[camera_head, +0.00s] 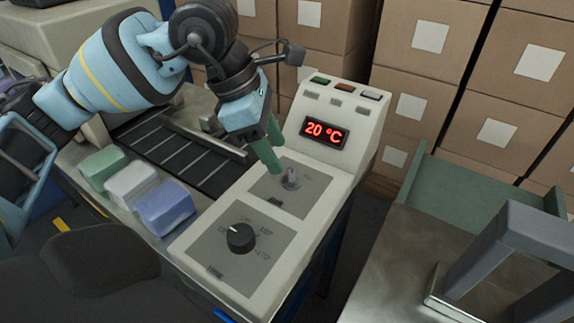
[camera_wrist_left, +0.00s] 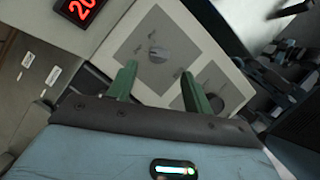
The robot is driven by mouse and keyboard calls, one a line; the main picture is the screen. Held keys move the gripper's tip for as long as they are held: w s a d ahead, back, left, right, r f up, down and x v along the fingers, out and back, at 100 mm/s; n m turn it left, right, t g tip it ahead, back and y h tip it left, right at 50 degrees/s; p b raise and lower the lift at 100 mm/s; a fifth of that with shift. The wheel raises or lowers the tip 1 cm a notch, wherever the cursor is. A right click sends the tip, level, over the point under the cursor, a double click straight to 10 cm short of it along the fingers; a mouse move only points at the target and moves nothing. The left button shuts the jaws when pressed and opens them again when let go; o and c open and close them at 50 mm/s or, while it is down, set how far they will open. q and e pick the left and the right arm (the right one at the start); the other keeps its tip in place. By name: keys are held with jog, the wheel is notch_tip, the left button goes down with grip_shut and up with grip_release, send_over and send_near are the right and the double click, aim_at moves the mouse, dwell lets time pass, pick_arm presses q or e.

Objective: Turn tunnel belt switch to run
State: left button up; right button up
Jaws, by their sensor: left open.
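The control panel (camera_head: 257,209) has two rotary switches on grey plates. The nearer one is a black knob (camera_head: 240,238) with a white pointer line. Labels are too small to read, so I cannot tell which is the tunnel belt switch. My left gripper (camera_head: 277,157) is open and empty, its green fingers just above and beside the silver-grey knob. In the left wrist view the knob appears beyond the gap between the fingertips (camera_wrist_left: 158,70).
A red display (camera_head: 324,132) reads 20 °C on the raised console, with several buttons above it. Green, white and blue blocks (camera_head: 165,207) lie left of the panel beside a dark conveyor (camera_head: 180,150). Cardboard boxes (camera_head: 420,50) stand behind. A steel table (camera_head: 390,270) is at right.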

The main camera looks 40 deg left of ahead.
aim_at(290, 174)
pick_arm(q)
jog(key=shift+x, duration=2.75)
jog(key=c, duration=1)
